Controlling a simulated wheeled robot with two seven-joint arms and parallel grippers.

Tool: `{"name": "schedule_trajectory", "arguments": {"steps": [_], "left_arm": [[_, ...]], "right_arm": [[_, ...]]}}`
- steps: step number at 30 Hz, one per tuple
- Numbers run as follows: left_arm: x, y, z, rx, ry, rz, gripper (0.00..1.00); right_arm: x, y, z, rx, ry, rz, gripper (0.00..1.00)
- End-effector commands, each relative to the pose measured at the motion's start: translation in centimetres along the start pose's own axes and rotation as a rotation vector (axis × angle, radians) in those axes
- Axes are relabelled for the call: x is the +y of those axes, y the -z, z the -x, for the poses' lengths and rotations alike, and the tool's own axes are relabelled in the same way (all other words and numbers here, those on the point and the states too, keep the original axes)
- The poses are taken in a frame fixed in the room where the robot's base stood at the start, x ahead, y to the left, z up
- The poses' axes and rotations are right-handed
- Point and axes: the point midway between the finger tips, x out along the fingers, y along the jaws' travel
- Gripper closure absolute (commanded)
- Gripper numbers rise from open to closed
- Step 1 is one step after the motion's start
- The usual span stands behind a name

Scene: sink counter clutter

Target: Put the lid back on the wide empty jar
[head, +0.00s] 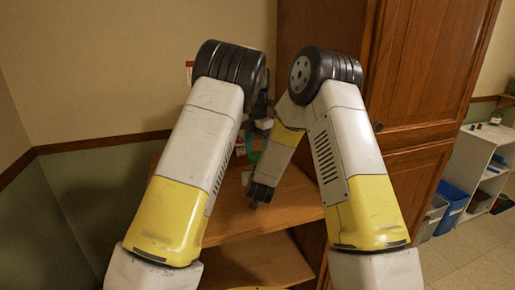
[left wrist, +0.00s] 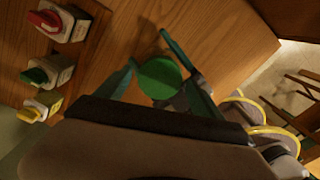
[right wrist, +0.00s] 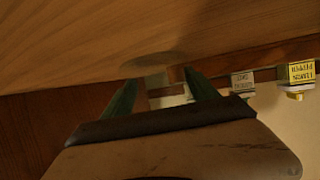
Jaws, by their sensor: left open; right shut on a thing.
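A round green lid (left wrist: 159,78) shows face-up between the spread fingers of my left gripper (left wrist: 148,47) in the left wrist view. The left fingers stand on either side of it, open. My right gripper (right wrist: 159,76) is shut on a pale, glassy thing, apparently the jar (right wrist: 165,92), of which only part shows between its fingers. Whether the green lid sits on this jar or above it I cannot tell. In the head view my arms hide most of both grippers and the work spot.
Small labelled containers with red (left wrist: 57,22), green (left wrist: 45,72) and yellow (left wrist: 40,105) tops stand to the left in the left wrist view. A tall wooden cabinet (head: 425,70) stands right of the wooden counter (head: 290,205). Bare wood shows near the counter's front.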

Motion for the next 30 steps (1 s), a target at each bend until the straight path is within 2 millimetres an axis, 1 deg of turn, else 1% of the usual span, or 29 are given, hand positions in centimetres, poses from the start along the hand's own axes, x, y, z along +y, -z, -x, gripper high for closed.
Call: {"name": "schedule_trajectory", "arguments": {"steps": [3, 4, 13, 14, 15, 17, 26, 28, 30], "left_arm": [[0.0, 0.0, 0.0, 0.000, 0.000, 0.000, 0.22], [0.0, 0.0, 0.0, 0.000, 0.000, 0.000, 0.26], [0.0, 0.0, 0.0, 0.000, 0.000, 0.000, 0.85], [0.0, 0.0, 0.0, 0.000, 0.000, 0.000, 0.39], [0.0, 0.0, 0.0, 0.000, 0.000, 0.000, 0.31], [0.0, 0.0, 0.0, 0.000, 0.000, 0.000, 0.19], [0.0, 0.0, 0.1, 0.000, -0.001, 0.000, 0.19], [0.0, 0.0, 0.6, -0.001, -0.001, 0.000, 0.19], [0.1, -0.1, 1.4, -0.003, -0.003, 0.000, 0.19]], "right_arm": [[0.0, 0.1, 0.0, 0.001, 0.000, 0.000, 1.00], [0.0, 0.1, 0.0, 0.001, 0.000, 0.000, 1.00], [0.0, 0.1, 0.0, 0.001, 0.000, 0.000, 1.00], [0.0, 0.1, 0.0, 0.001, 0.000, 0.000, 1.00], [0.0, 0.1, 0.0, 0.001, 0.000, 0.000, 1.00], [0.0, 0.1, 0.0, 0.001, 0.000, 0.000, 1.00], [0.0, 0.1, 0.0, 0.001, 0.000, 0.000, 1.00], [0.0, 0.1, 0.0, 0.001, 0.000, 0.000, 1.00], [0.0, 0.1, 0.0, 0.001, 0.000, 0.000, 1.00]]}}
